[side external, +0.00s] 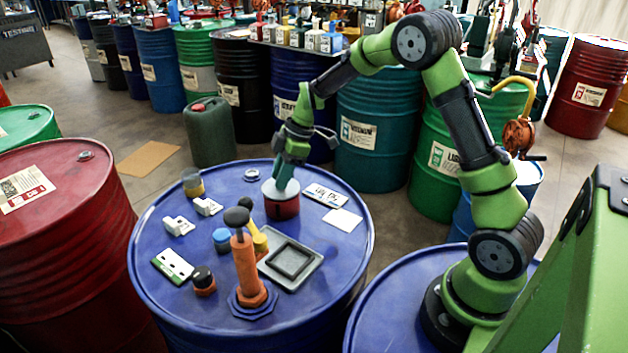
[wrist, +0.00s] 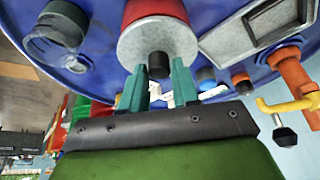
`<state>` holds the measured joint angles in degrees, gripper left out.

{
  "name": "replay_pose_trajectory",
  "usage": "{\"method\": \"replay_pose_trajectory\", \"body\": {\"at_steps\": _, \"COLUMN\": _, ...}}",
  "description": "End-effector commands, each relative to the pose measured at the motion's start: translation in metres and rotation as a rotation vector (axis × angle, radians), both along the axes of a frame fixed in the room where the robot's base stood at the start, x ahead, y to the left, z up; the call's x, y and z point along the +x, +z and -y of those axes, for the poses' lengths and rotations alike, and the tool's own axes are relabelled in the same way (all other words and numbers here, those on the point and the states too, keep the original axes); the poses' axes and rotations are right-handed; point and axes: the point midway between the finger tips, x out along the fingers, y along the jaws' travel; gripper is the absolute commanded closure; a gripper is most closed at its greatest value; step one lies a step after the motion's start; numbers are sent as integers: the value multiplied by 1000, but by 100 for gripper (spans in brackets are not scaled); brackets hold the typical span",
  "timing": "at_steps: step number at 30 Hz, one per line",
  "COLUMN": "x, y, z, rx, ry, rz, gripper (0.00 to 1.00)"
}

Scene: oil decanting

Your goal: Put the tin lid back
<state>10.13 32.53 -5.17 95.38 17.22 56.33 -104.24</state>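The red tin (side external: 282,208) stands on the blue drum top toward its back edge; its red side also shows in the wrist view (wrist: 152,10). The pale grey tin lid (side external: 270,188) is at the top of the tin, roughly level. I cannot tell whether it is fully seated. In the wrist view the lid (wrist: 130,44) is a grey disc with a black knob (wrist: 158,66) at its centre. My gripper (side external: 283,184) points down over the lid. Its teal fingertips (wrist: 158,70) close on both sides of the knob.
Beside the tin are a label card (side external: 325,195), a white card (side external: 342,219) and a small jar (side external: 193,184). A grey tray (side external: 290,262), an orange pump-like tool (side external: 246,265), a blue-capped item (side external: 222,240) and small white parts (side external: 178,226) occupy the front and left.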

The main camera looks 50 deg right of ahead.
Motion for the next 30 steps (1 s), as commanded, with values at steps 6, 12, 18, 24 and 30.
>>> {"method": "replay_pose_trajectory", "body": {"at_steps": 6, "x": 0, "y": 0, "z": 0, "rx": 0, "ry": 0, "rz": 0, "gripper": 51}}
{"method": "replay_pose_trajectory", "body": {"at_steps": 12, "x": 0, "y": 2, "z": 0, "rx": -1, "ry": 1, "rz": 1, "gripper": 51}}
{"method": "replay_pose_trajectory", "body": {"at_steps": 18, "x": -4, "y": 25, "z": 8, "rx": -2, "ry": -2, "rz": 6, "gripper": 51}}
{"method": "replay_pose_trajectory", "body": {"at_steps": 24, "x": -14, "y": 66, "z": 21, "rx": -1, "ry": -3, "rz": 7, "gripper": 51}}
{"method": "replay_pose_trajectory", "body": {"at_steps": 30, "x": -22, "y": 99, "z": 32, "rx": -1, "ry": -1, "rz": 4, "gripper": 51}}
